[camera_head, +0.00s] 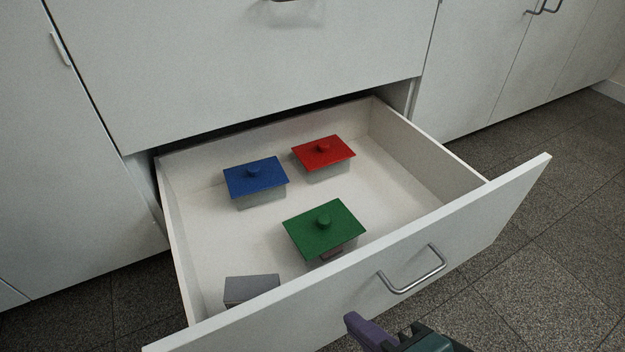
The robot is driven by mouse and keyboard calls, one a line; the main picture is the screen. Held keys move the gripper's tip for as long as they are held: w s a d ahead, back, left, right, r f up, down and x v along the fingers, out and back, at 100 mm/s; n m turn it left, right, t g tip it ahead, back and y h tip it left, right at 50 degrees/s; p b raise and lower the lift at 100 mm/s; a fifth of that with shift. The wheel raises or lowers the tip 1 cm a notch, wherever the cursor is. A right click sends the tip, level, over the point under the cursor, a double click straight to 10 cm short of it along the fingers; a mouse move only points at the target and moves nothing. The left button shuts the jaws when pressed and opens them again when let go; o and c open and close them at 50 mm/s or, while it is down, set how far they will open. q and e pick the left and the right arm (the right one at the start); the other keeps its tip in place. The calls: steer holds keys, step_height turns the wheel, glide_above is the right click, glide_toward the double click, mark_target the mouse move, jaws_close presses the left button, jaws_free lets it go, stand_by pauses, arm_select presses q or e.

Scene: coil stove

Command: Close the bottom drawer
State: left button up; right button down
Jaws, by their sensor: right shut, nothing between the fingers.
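The bottom drawer (461,224) is pulled well out from the white cabinet, and its inside shows. Its metal bar handle (414,283) is on the front panel, right of the middle. My right gripper (352,322) is at the bottom edge of the view, in front of the drawer panel and below and left of the handle. It is shut and empty; only part of it shows, and I cannot tell whether it touches the panel. My left gripper is not in view.
Inside the drawer stand boxes with a blue lid (255,177), a red lid (323,152) and a green lid (324,230), plus a grey box (251,289). A closed upper drawer (250,70) is above. Dark tiled floor (560,220) is clear at right.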

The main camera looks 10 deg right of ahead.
mark_target(323, 283)
steer(key=w+b, duration=0.1)
steer(key=w+a+f, duration=0.1)
steer(key=w, duration=0.1)
steer(key=w+a+b, duration=0.1)
steer(key=w, duration=0.1)
steer(key=shift+w+f+b, duration=0.1)
steer(key=shift+f+b, duration=0.25)
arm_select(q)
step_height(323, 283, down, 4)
arm_select(e)
steer(key=shift+w+r, duration=0.1)
steer(key=shift+d, duration=0.1)
